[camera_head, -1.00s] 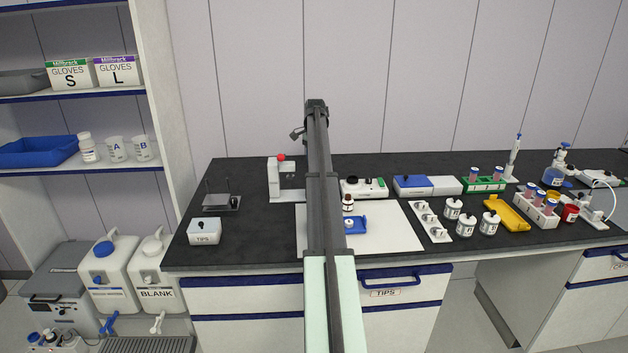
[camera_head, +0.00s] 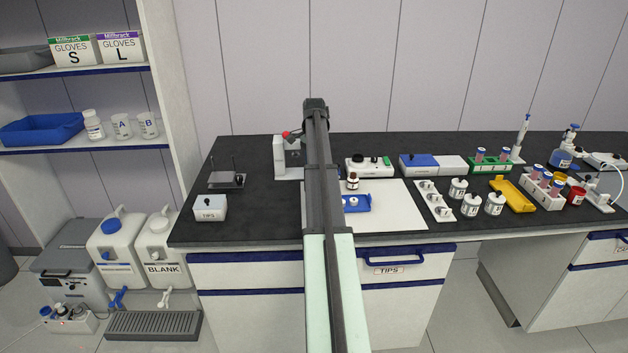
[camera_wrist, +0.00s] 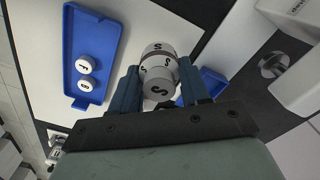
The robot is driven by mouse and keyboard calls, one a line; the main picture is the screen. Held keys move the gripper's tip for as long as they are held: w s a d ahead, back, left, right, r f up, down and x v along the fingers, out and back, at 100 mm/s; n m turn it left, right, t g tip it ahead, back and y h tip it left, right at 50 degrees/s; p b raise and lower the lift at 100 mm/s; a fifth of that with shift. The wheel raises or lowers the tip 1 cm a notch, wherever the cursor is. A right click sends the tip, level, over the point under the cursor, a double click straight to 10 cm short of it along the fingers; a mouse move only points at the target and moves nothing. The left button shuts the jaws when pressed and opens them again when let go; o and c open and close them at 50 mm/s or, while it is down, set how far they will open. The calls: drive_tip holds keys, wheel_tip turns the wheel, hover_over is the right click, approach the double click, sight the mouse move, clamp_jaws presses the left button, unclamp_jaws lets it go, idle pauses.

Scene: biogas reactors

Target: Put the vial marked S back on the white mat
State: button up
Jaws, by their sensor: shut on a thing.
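The vial marked S (camera_wrist: 158,72) is between my gripper's (camera_wrist: 157,88) blue fingers in the wrist view. Its white cap and upper side carry black S marks; its base is hidden. My gripper is shut on it. The white mat (camera_head: 395,208) lies on the bench, partly behind my arm. A blue tray (camera_head: 361,208) with two white-capped vials is on it; it also shows in the wrist view (camera_wrist: 106,33), left of the held vial. I cannot tell the vial's height above the surface.
A white stand with a red knob (camera_head: 286,134) is left of my arm. White-lidded jars (camera_head: 458,188) and a yellow tray (camera_head: 511,194) stand right of the mat. The mat's right part is clear.

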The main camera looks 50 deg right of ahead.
drive_tip(key=shift+f, duration=2.9)
drive_tip(key=shift+f, duration=0.1)
drive_tip(key=o, duration=1.1)
wheel_tip(320, 180, up, 12)
drive_tip(key=shift+r, duration=0.1)
drive_tip(key=shift+a, duration=0.1)
